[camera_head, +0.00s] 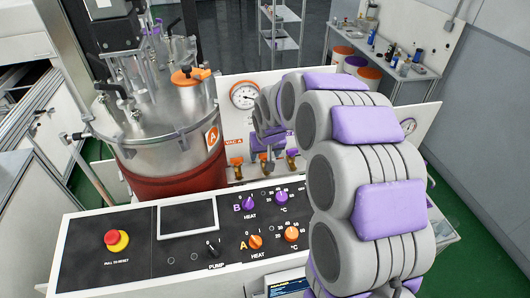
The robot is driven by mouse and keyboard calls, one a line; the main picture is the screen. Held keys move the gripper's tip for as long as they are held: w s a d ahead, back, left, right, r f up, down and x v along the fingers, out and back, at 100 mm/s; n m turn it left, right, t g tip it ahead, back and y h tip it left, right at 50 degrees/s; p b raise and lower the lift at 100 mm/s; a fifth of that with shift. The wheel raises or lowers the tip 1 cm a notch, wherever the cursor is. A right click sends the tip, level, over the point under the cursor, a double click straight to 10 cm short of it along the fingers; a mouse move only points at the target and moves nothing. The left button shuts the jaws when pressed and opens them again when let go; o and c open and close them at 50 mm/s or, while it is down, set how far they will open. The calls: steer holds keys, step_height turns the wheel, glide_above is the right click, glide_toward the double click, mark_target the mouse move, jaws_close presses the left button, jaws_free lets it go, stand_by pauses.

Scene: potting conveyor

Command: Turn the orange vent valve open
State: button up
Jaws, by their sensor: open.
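I cannot tell from the labels which of these is the vent valve. My gripper (266,158) is open and small in view, in front of the panel between these two valves. It partly hides an orange valve there, and I cannot tell whether it touches it. A larger orange fitting (190,75) is on the metal vessel's lid.
The metal vessel (165,125) marked A stands left of the panel. A round gauge (244,95) is above the valves. The console (140,240) in front has a red stop button (113,240) and several orange and purple knobs. My arm hides much of the right side.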

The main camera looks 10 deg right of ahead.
steer(key=c, duration=1.1)
steer(key=shift+o, duration=0.2)
steer(key=shift+m, duration=0.4)
steer(key=m+h+b, duration=0.1)
steer(key=m, duration=0.3)
steer(key=shift+w+h+b, duration=0.15)
steer(key=shift+h+b, duration=0.2)
steer(key=shift+h, duration=0.05)
steer(key=m+g+h+b, duration=0.1)
steer(key=m, duration=0.2)
steer(key=shift+a+m, duration=0.1)
steer(key=shift+m, duration=0.2)
steer(key=m+g+h, duration=0.1)
steer(key=m, duration=0.2)
steer(key=shift+w+a+m, duration=0.1)
steer(key=shift+a+m, duration=0.05)
steer(key=shift+m, duration=0.15)
steer(key=shift+m+g+h+b, duration=0.3)
steer(key=shift+m+g+b, duration=0.45)
steer(key=shift+m, duration=1.35)
